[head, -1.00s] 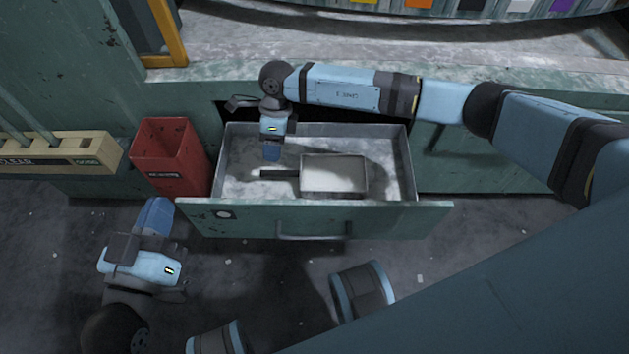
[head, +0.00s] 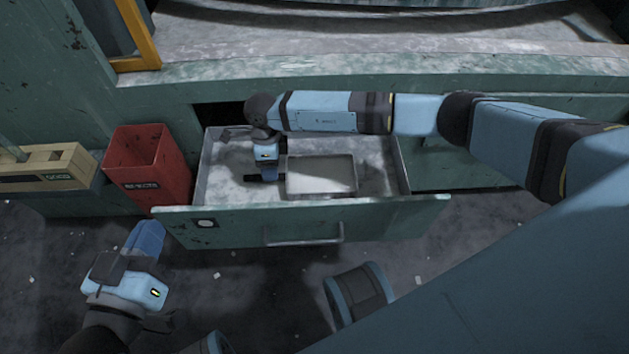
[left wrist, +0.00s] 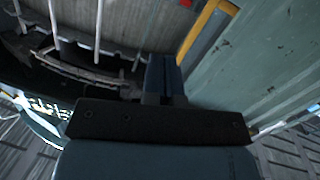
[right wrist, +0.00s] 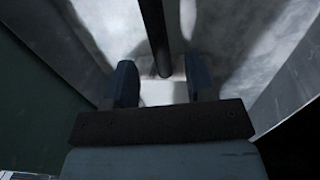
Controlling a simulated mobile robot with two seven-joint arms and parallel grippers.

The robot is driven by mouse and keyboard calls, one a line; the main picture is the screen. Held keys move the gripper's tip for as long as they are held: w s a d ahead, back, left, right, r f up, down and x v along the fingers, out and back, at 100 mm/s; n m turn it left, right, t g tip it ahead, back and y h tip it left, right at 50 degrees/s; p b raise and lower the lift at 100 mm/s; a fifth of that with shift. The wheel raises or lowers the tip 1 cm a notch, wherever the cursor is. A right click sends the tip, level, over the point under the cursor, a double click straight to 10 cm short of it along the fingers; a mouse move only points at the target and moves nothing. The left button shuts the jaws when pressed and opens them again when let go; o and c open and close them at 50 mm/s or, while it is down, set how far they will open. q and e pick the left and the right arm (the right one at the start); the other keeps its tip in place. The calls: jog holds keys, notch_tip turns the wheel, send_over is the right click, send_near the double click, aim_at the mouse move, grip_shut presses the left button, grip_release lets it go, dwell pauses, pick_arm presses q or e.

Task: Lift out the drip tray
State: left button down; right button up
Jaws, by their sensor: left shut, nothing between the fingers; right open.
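The drip tray (head: 320,178) is a shallow, pale rectangular pan lying on the floor of the open drawer (head: 300,225). Its dark bar handle (right wrist: 154,35) points left in the head view. My right gripper (head: 266,178) reaches down into the drawer at this handle and hides part of it. In the right wrist view, the open fingers (right wrist: 162,75) stand either side of the handle's end, with gaps on both sides. My left gripper (head: 147,238) is shut and empty, in front of the drawer's left end. Its closed fingers also show in the left wrist view (left wrist: 163,75).
A red open bin (head: 148,170) stands left of the drawer, with a beige box (head: 45,168) further left. The green cabinet and worktop (head: 330,35) rise behind the drawer. The drawer's right part is bare, and the floor in front is mostly clear.

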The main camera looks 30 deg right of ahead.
aim_at(298, 179)
jog(key=f, duration=0.2)
jog(key=f+b, duration=0.1)
jog(key=shift+s+f, duration=0.3)
jog(key=shift+r, duration=0.15)
grip_shut()
